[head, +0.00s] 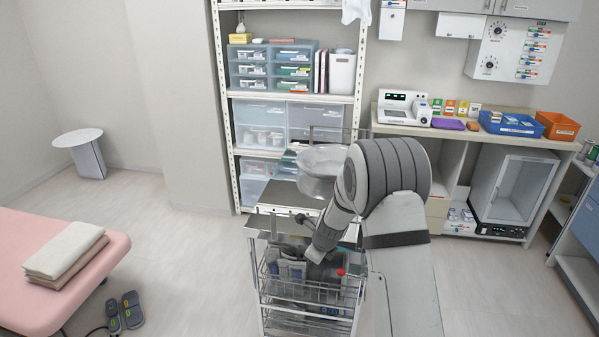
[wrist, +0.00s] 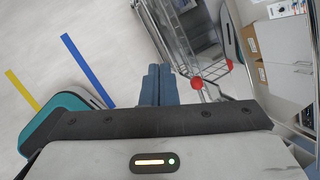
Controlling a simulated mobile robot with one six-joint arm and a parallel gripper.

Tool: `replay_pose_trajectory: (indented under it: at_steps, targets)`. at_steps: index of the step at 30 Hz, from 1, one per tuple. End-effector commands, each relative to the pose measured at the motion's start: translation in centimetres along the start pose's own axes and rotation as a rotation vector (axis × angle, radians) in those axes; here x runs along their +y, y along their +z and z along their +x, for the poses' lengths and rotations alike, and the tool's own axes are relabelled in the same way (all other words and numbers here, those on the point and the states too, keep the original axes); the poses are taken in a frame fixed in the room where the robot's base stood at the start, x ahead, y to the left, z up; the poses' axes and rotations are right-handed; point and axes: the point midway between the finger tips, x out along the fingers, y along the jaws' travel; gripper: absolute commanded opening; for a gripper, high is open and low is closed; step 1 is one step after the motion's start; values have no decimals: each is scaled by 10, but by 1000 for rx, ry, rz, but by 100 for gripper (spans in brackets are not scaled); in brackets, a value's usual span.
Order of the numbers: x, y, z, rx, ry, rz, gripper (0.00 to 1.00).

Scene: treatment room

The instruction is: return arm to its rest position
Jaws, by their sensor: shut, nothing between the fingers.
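My arm reaches from the right of the head view over a wire trolley (head: 310,312) and bends downward there. In the wrist view my gripper (wrist: 160,72) has its two blue-grey fingers together, with nothing between them. In the head view the fingertips cannot be made out clearly against the trolley's contents.
Shelves (head: 229,140) stand behind the trolley, and a counter (head: 470,134) with devices stands at right. A pink bed (head: 90,275) with folded towels (head: 65,252) is at left. Floor between bed and trolley is open.

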Motion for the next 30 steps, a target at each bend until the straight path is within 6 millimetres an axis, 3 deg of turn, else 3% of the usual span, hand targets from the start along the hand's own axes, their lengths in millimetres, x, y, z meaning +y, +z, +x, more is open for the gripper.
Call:
replay_pose_trajectory:
  at_steps: [5,14,21,27,30]
  targets:
    - [4,2,-50,-9,5,-200,0]
    - [42,-22,-181,-4,33,-846,0]
    - [89,-64,-266,25,67,-1361,0]
    - [135,-108,-318,62,115,-1772,0]
    - [155,-129,-335,81,145,-1943,0]
